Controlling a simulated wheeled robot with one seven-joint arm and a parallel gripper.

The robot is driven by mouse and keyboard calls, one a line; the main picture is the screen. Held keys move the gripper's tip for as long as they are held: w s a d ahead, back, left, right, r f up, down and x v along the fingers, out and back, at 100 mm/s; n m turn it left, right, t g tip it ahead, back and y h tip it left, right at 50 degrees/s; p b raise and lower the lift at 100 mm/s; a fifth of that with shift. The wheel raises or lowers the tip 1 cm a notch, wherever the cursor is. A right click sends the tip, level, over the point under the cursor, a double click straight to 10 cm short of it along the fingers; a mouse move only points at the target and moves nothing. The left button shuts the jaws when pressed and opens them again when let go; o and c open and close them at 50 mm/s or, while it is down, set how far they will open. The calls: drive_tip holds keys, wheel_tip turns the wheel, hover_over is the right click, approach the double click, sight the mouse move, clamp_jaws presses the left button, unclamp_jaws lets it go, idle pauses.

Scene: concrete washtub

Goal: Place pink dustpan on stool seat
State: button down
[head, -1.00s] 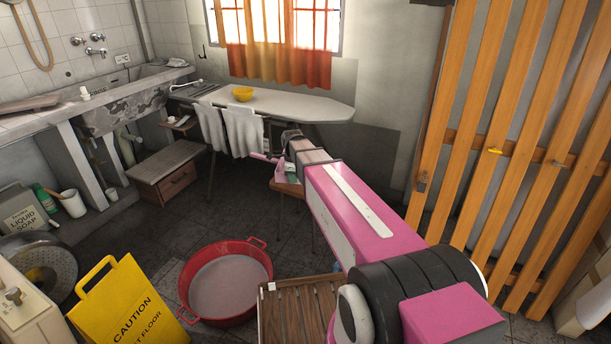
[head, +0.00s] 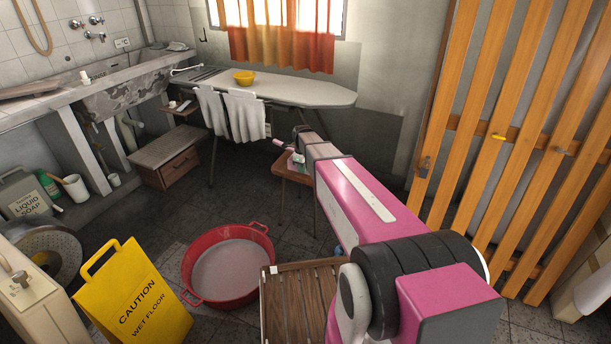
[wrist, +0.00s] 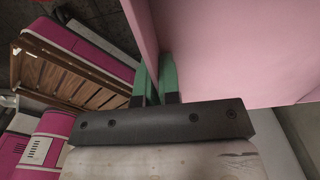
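The pink dustpan (wrist: 240,50) fills the upper right of the wrist view. My gripper (wrist: 157,82) has green fingertips, one on each side of a thin pink wall of it, and is shut on that wall. In the head view only a small pink part of the dustpan (head: 284,145) shows, left of my wrist; my arm hides the rest. The wooden stool seat (head: 288,174) is partly visible below and behind my wrist. I cannot tell whether the dustpan touches it.
The ironing board (head: 310,94) with a yellow bowl (head: 244,77) and hanging white towels (head: 245,115) stands behind. Wooden slats (head: 500,130) stand at right.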

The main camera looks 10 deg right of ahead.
drive_tip(key=shift+w+d+f, duration=0.4)
drive_tip(key=shift+w, duration=0.15)
drive_tip(key=shift+w+d+f, duration=0.35)
drive_tip(key=shift+w, duration=0.15)
drive_tip(key=shift+f, duration=2.05)
drive_tip(key=shift+f, duration=0.1)
drive_tip(key=c, duration=1.3)
unclamp_jaws()
